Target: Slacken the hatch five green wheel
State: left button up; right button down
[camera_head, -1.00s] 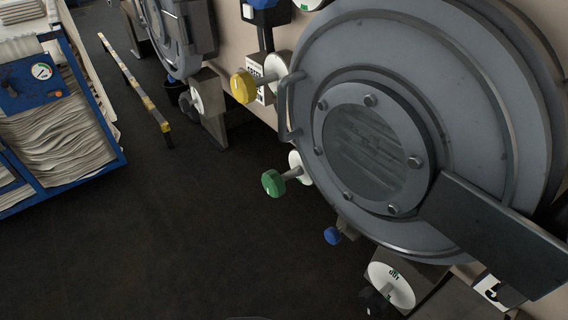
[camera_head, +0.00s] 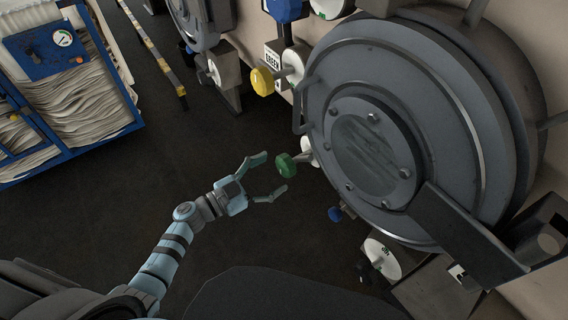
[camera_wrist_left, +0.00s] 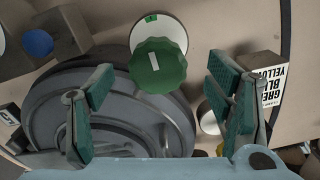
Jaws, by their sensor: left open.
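The green wheel (camera_head: 287,166) sticks out on a short stem from a white disc at the lower left of the large round grey hatch (camera_head: 374,150). In the left wrist view the green wheel (camera_wrist_left: 157,66) shows a white mark on its face and lies between and beyond the fingers. My left gripper (camera_head: 268,178) is open, with its fingers spread just left of the wheel, and I see no contact. Its green-padded fingers also frame the left wrist view (camera_wrist_left: 160,110). My right gripper is not in view.
A yellow wheel (camera_head: 262,81) sits above the green one and a blue knob (camera_head: 335,214) below it. A grey hatch handle (camera_head: 301,106) is close by. A blue rack of folded cloth (camera_head: 140,125) stands left. Dark floor between is clear.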

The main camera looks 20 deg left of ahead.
aim_at(281, 169)
pick_arm(q)
jog(key=x, duration=0.4)
jog(key=shift+d+r, duration=0.1)
jog(key=shift+d, duration=0.15)
jog(key=shift+w+d, duration=0.1)
jog(key=shift+w, duration=0.15)
jog(key=shift+c, duration=0.6)
jog(key=shift+s, duration=0.1)
jog(key=c, duration=1)
jog(key=shift+c, duration=0.2)
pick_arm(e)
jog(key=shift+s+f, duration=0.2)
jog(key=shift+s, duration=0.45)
